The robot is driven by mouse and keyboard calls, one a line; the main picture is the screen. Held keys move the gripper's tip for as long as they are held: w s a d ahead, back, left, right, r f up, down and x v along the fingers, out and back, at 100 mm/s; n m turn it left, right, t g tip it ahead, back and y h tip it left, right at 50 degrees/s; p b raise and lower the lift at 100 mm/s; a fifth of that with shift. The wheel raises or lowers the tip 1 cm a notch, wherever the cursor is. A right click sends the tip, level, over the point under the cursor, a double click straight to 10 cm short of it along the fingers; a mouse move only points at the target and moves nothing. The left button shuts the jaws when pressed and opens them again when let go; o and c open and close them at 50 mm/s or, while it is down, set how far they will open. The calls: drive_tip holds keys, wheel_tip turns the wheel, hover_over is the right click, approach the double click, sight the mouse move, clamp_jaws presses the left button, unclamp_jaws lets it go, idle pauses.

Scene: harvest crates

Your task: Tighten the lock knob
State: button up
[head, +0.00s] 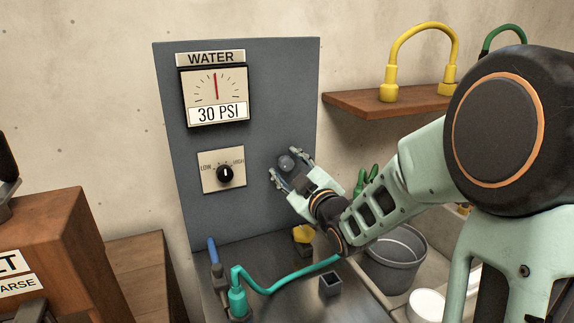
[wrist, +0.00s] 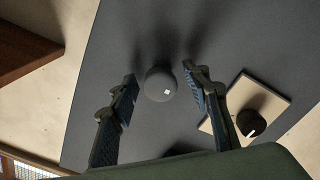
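A round grey knob (head: 286,163), likely the lock knob, sits on the dark upright panel (head: 265,90), right of the dial plate. It also shows in the wrist view as a dark grey ball shape (wrist: 160,87) with a small white square mark. My gripper (head: 284,165) is open at the panel, its fingertips on either side of the knob. In the wrist view my gripper (wrist: 158,76) shows a gap between each finger and the knob. How deep the fingertips reach around the knob I cannot tell.
A LOW-HIGH dial (head: 225,174) and a WATER gauge reading 30 PSI (head: 214,95) are left of the knob. Below are a teal hose (head: 285,282), a yellow piece (head: 303,234) and a grey bucket (head: 395,262). A wooden shelf (head: 360,104) holds a yellow looped hose (head: 424,35).

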drive_tip(key=c, duration=1.1)
drive_tip(key=m+b, duration=0.1)
drive_tip(key=m, duration=0.2)
drive_tip(key=shift+m, duration=0.4)
drive_tip(key=m, duration=0.5)
drive_tip(key=shift+a+b, duration=0.1)
drive_tip(key=shift+b, duration=0.2)
drive_tip(key=m+p, duration=0.1)
drive_tip(key=m, duration=0.4)
drive_tip(key=shift+m, duration=0.4)
drive_tip(key=shift+m+p, duration=0.5)
drive_tip(key=shift+m, duration=1.5)
drive_tip(key=shift+f, duration=0.1)
